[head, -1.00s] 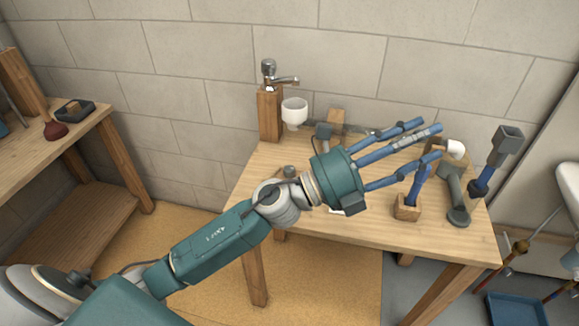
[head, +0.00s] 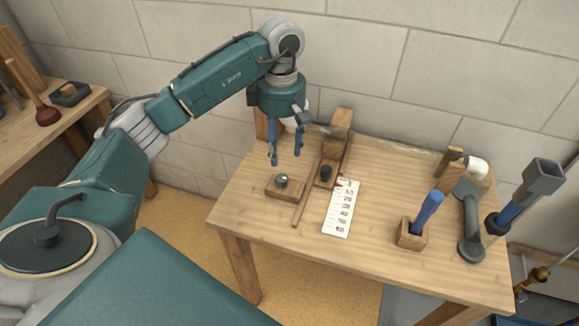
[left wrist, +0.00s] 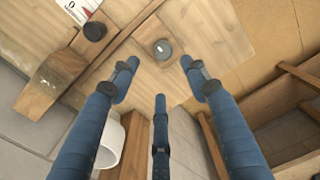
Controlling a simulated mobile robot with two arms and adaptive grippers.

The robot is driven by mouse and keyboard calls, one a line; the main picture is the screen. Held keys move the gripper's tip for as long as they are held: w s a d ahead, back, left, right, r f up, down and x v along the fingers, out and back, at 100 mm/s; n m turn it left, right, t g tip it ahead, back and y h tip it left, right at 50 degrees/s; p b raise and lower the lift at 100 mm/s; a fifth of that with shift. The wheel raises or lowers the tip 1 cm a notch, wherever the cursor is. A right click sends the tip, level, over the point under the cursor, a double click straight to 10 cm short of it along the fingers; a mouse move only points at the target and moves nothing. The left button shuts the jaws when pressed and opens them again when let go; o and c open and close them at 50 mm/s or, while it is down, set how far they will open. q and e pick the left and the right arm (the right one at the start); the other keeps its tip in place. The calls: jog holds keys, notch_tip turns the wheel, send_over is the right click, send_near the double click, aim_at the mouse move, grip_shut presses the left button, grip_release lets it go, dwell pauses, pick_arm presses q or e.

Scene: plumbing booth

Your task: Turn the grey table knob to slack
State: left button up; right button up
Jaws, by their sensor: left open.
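The grey table knob (head: 282,181) is a short round knob on a small wooden block (head: 286,190) at the left of the workbench. In the left wrist view the knob (left wrist: 163,48) shows just beyond the fingertips, with a pale mark on its top. My left gripper (head: 285,156) points down above and slightly behind the knob, fingers spread and empty. In the left wrist view its blue fingers (left wrist: 160,72) are apart and do not appear to touch the knob.
Right of the knob are a wooden slide with a dark knob (head: 326,172) and a white number scale (head: 343,212). A blue-handled tool (head: 428,210) stands in a wooden holder. Grey pipe parts (head: 470,220) lie at the right. The bench's front middle is clear.

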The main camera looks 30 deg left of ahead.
aim_at(282, 177)
pick_arm(q)
jog(key=shift+s+f, duration=0.35)
jog(key=shift+f, duration=0.25)
jog(key=shift+s+f, duration=0.3)
jog(key=shift+f, duration=0.3)
notch_tip(282, 177, down, 4)
jog(key=shift+w+d+r+p, duration=0.1)
jog(key=shift+r+p, duration=0.15)
jog(key=shift+p, duration=0.2)
notch_tip(282, 177, down, 3)
jog(key=shift+w+r, duration=0.1)
jog(key=shift+r, duration=0.05)
jog(key=shift+f, duration=0.65)
jog(key=shift+c, duration=0.8)
jog(key=c, duration=1)
jog(key=shift+o, duration=0.2)
pick_arm(e)
jog(key=shift+g, duration=0.3)
jog(key=s, duration=0.2)
jog(key=s+r, duration=0.1)
jog(key=s, duration=0.2)
jog(key=shift+d, duration=0.15)
